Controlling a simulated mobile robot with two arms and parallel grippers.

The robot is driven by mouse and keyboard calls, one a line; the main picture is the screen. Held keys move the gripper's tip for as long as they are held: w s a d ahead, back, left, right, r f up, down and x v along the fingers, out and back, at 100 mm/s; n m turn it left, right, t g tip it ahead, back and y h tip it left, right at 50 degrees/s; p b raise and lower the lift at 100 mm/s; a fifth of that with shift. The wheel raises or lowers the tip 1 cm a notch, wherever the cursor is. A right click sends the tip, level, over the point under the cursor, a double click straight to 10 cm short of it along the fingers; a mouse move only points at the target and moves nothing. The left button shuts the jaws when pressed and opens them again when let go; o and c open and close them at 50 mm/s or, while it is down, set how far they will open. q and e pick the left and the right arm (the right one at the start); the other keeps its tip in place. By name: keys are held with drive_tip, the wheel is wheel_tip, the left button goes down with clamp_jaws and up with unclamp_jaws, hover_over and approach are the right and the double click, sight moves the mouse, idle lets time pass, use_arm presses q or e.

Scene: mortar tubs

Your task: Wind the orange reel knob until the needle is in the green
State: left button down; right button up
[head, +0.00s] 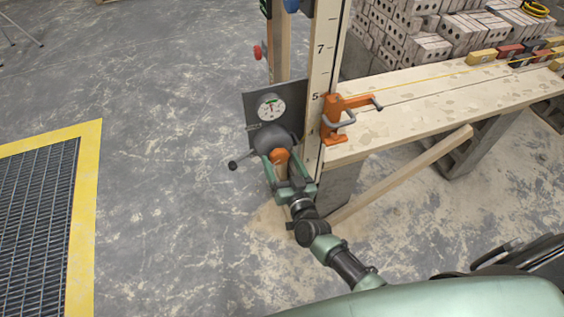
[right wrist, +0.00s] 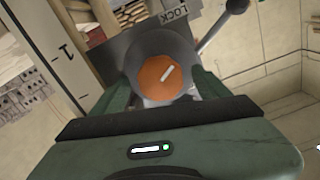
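The orange reel knob (head: 280,157) sits on the front of a dark round reel housing (head: 262,139) by the upright post. It also shows in the right wrist view (right wrist: 165,77), face on, with a pale slanted mark. My right gripper (head: 285,153) is at the knob, one finger on each side; its fingers (right wrist: 166,84) look apart from the knob, with a gap clearest on the right in the head view. A white round gauge (head: 271,107) is on the grey plate above the reel. Its needle and green zone are too small to read surely. My left gripper is out of view.
A black-knobbed crank lever (head: 233,165) sticks out left of the reel. An orange clamp (head: 345,115) holds at the plank (head: 430,105) right of the numbered post (head: 322,60). A slanted wooden brace (head: 405,172) is below. The floor to the left is open.

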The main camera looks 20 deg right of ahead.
drive_tip(key=c, duration=1.3)
drive_tip(key=shift+m, duration=0.4)
drive_tip(key=m+b, duration=0.1)
drive_tip(key=m, duration=0.3)
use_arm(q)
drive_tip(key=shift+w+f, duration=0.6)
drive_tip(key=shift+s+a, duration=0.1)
use_arm(e)
drive_tip(key=o, duration=1.4)
use_arm(q)
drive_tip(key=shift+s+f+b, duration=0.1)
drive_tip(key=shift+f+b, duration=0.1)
drive_tip(key=shift+b, duration=0.1)
use_arm(e)
drive_tip(key=shift+s+d, duration=0.1)
drive_tip(key=shift+s, duration=3.8)
